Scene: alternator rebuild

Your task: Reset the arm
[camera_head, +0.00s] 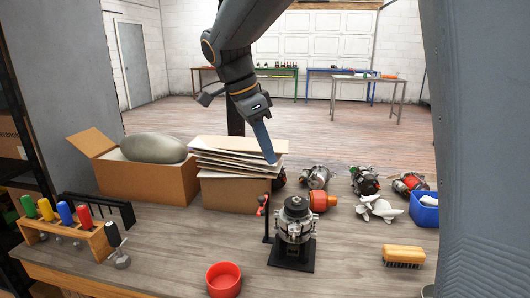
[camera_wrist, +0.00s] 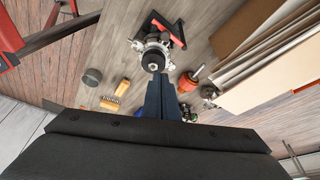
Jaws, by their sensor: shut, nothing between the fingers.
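My gripper (camera_head: 268,157) is shut and empty. In the head view it hangs from my arm, in front of a stack of cardboard sheets and above the workbench. In the wrist view its two dark fingers (camera_wrist: 161,100) lie together and point toward the bench. The alternator (camera_head: 295,220) stands upright on a black stand in the middle of the bench, apart from my gripper. It also shows in the wrist view (camera_wrist: 154,58), just beyond the fingertips.
Cardboard sheets (camera_head: 235,150) are stacked on a box beside an open box (camera_head: 148,185). A tool rack (camera_head: 70,230) is at left. A red bowl (camera_head: 224,279), a brush (camera_head: 403,255), a blue bin (camera_head: 424,212) and several alternator parts lie around.

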